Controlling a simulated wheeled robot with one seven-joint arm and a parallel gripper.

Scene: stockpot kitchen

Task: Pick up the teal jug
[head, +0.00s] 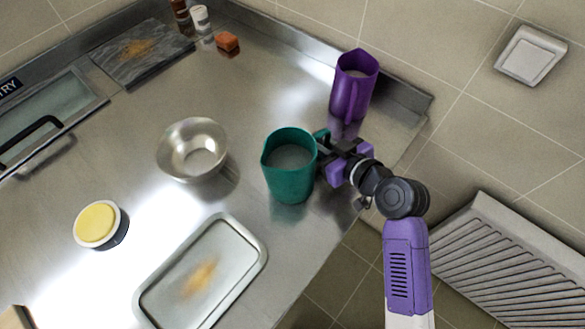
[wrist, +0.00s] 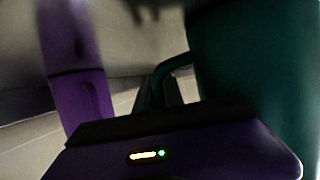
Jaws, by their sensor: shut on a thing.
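The teal jug (head: 289,177) stands upright near the right edge of the steel counter, in the head view. Its open top shows a greyish inside. My gripper (head: 326,147) is at the jug's right side, shut on its handle. In the wrist view the jug's dark teal wall (wrist: 255,70) fills the right side, and its handle curves toward the jaws (wrist: 165,92). The fingertips are dark and partly hidden there. I cannot tell whether the jug's base touches the counter.
A purple jug (head: 351,92) stands just behind my gripper and shows at left in the wrist view (wrist: 82,98). A steel bowl (head: 172,160) is left of the teal jug. A metal tray (head: 254,262) lies in front, with a yellow-topped round dish (head: 97,224) farther left.

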